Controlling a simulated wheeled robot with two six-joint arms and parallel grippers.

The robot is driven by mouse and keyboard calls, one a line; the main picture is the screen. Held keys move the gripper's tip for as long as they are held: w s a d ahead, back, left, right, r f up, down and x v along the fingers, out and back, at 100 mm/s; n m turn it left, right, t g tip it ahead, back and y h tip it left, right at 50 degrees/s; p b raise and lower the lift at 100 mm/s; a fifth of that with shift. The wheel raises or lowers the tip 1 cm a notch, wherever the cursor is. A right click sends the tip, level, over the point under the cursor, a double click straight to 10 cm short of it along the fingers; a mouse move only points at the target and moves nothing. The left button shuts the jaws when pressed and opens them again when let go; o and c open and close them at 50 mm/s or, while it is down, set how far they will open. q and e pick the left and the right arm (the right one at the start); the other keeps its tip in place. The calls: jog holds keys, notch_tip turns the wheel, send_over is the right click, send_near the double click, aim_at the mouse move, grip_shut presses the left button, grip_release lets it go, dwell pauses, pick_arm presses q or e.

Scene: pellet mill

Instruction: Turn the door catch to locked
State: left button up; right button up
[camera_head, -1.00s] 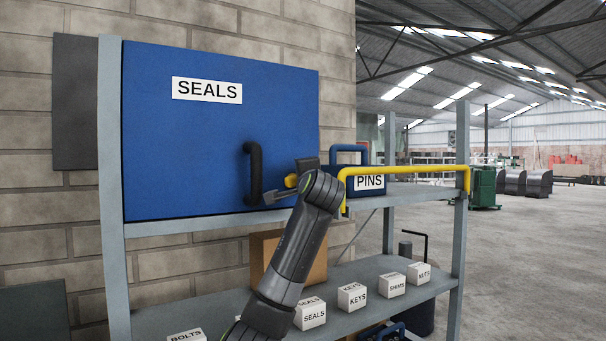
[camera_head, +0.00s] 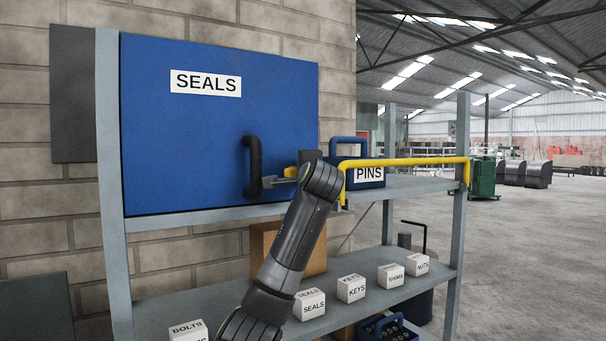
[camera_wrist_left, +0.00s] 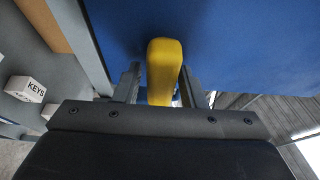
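The yellow door catch (camera_head: 291,172) sits near the right edge of the blue SEALS door (camera_head: 200,130). In the left wrist view the catch (camera_wrist_left: 163,70) points toward me, between the two fingers of my left gripper (camera_wrist_left: 161,85). A gap shows at the left finger; whether the right finger touches the catch I cannot tell. The gripper looks open around it. In the head view my left gripper (camera_head: 277,182) is at the catch, partly hidden by my wrist. The door looks closed. My right gripper is not in view.
A black door handle (camera_head: 253,168) stands just left of the catch. A yellow rail (camera_head: 410,162) and a blue PINS box (camera_head: 368,175) are close on the right. Several labelled white blocks, including KEYS (camera_head: 351,289), line the lower shelf. Open floor lies to the right.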

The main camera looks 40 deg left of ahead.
pick_arm(q)
jog(key=shift+o, duration=0.6)
jog(key=shift+s+d, duration=0.15)
jog(key=shift+d, duration=0.05)
jog(key=b+v, duration=0.8)
jog(key=v, duration=0.9)
jog(key=shift+b, duration=0.4)
jog(key=shift+a, duration=0.1)
